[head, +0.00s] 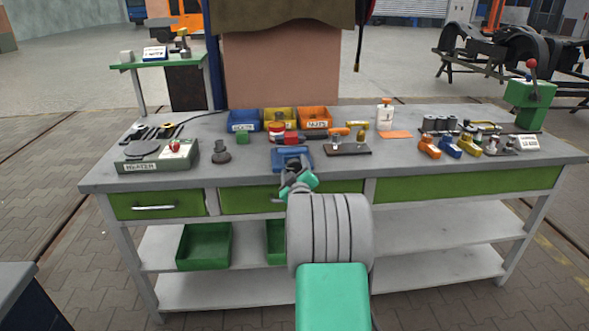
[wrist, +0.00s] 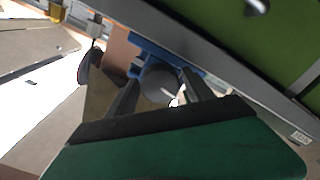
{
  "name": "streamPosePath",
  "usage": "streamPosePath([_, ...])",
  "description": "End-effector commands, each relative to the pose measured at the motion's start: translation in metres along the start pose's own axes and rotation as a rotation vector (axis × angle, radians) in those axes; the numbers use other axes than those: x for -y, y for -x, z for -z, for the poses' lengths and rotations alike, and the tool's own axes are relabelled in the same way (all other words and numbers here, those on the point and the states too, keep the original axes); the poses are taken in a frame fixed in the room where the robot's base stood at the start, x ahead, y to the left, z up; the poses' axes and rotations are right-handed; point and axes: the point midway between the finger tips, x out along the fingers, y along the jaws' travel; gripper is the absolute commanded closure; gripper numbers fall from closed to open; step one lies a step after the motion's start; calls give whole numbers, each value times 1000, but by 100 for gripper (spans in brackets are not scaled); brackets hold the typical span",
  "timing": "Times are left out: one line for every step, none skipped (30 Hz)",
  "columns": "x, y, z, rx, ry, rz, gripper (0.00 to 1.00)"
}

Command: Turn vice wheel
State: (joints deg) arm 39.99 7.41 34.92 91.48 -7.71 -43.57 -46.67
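The blue vice (head: 291,153) stands at the front edge of the workbench, near the middle. It also shows in the wrist view (wrist: 143,50), behind my fingers. A round grey disc (wrist: 160,82), which looks like the vice wheel, faces me between my fingers in the wrist view. My gripper (head: 294,172) is at the front of the vice, just off the bench edge. In the wrist view my two fingers (wrist: 158,88) are apart, one on each side of the disc. I cannot tell whether they touch it. In the head view my wrist hides the wheel.
The grey workbench (head: 400,168) has green drawers (head: 156,204) below its front edge. A heater (head: 158,157) stands at the left. Blue, yellow and orange bins (head: 315,118) stand behind the vice. Orange, blue and yellow parts (head: 449,147) lie at the right.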

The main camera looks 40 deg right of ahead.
Motion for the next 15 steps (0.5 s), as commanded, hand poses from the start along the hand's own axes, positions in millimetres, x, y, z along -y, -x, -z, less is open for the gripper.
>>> streamPosePath([0, 0, 0, 0, 0, 0, 44])
streamPosePath([0, 0, 0, 0, 0, 0, 47])
streamPosePath([0, 0, 0, 0, 0, 0, 50])
streamPosePath([0, 0, 0, 0, 0, 0, 52])
streamPosePath([0, 0, 0, 0, 0, 0, 55])
streamPosePath([0, 0, 0, 0, 0, 0, 58])
streamPosePath([0, 0, 0, 0, 0, 0, 61])
streamPosePath([0, 0, 0, 0, 0, 0, 63])
streamPosePath([0, 0, 0, 0, 0, 0, 66])
streamPosePath([0, 0, 0, 0, 0, 0, 69])
streamPosePath([0, 0, 0, 0, 0, 0, 71])
streamPosePath([0, 0, 0, 0, 0, 0, 75])
streamPosePath([0, 0, 0, 0, 0, 0, 77])
streamPosePath([0, 0, 0, 0, 0, 0, 79])
streamPosePath([0, 0, 0, 0, 0, 0, 83])
